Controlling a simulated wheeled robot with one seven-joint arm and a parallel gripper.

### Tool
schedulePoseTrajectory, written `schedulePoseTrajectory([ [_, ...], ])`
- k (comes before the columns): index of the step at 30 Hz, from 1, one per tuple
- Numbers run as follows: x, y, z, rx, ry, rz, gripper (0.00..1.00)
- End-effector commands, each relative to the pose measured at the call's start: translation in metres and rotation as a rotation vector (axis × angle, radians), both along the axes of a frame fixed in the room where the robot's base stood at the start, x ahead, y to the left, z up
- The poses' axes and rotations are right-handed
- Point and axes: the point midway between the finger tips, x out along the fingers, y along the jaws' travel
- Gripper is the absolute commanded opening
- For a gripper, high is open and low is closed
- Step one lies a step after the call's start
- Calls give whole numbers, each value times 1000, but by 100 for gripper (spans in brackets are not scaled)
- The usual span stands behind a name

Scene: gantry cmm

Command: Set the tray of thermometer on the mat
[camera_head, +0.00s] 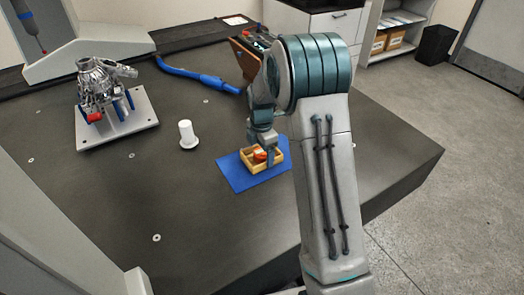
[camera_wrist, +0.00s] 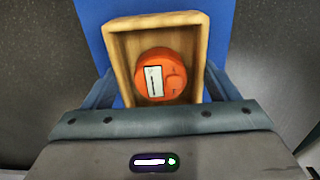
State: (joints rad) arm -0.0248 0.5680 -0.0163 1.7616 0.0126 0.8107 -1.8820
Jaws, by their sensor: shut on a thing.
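The tray (camera_head: 275,162) is a small light-wood box with raised walls. The thermometer, a round orange device (camera_head: 260,155) with a pale display, lies inside it; in the wrist view the thermometer (camera_wrist: 162,74) sits near the middle of the tray (camera_wrist: 121,62). The mat (camera_head: 235,176) is a flat blue sheet on the dark table, and it also shows behind the tray in the wrist view (camera_wrist: 91,14). My gripper (camera_head: 262,152) is shut on the tray, with its fingers at the tray's sides. The tray is over the mat; I cannot tell if it touches it.
A white cylinder on a round base (camera_head: 187,134) stands left of the mat. A metal part on a plate (camera_head: 103,105) stands farther left. A blue tool with a hose (camera_head: 205,78) and a brown upright panel (camera_head: 245,58) are behind. The front table area is clear.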

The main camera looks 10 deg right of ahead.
Motion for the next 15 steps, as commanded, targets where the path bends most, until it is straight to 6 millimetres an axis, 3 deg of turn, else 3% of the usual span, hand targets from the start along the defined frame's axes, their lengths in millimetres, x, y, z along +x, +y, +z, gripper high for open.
schedulePoseTrajectory([
  [3,0,0,-4,0,0,0,58],
  [4,0,0,-3,0,0,1,87],
  [6,0,0,-3,0,0,1,100],
  [15,0,0,2,0,0,0,100],
])
